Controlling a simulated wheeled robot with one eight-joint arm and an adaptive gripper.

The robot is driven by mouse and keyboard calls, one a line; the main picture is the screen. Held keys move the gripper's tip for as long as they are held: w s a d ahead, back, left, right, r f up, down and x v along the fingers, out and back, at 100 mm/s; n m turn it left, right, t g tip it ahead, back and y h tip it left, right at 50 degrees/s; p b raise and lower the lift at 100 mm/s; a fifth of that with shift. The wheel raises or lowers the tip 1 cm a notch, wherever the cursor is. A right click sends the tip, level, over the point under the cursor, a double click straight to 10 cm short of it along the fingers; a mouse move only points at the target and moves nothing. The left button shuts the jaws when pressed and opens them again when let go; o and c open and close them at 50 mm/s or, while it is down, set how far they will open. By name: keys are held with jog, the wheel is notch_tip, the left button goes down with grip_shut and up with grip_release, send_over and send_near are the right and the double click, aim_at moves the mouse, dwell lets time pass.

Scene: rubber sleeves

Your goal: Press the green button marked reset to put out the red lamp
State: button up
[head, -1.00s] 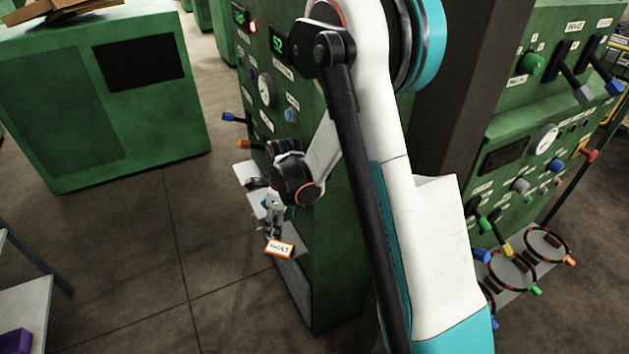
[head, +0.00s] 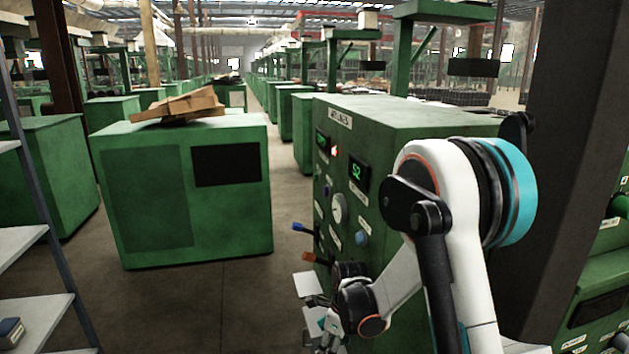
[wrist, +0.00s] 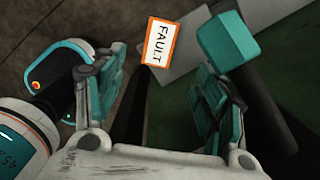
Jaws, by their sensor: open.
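A small red lamp (head: 334,151) glows on the front of the green machine (head: 430,115), beside a green-digit display. A rounded green part (head: 618,205) shows at the right edge of the head view, cut off; I cannot tell whether it is the reset button. No reset marking is readable. My gripper (head: 325,332) is low in front of the machine, below the lamp, partly cut off by the frame's bottom. In the wrist view my gripper (wrist: 163,80) has its fingers apart, with nothing clearly held. An orange-edged FAULT tag (wrist: 160,42) shows just beyond them.
A blue knob (head: 362,237), a dial (head: 339,208), a blue-tipped lever (head: 299,227) and an orange-tipped lever (head: 310,257) are on the machine's front. A green cabinet (head: 150,195) stands left, across open floor. A dark pillar (head: 575,130) rises right. Shelves stand far left.

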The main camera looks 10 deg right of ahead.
grip_shut()
dwell(0.3)
dwell(1.2)
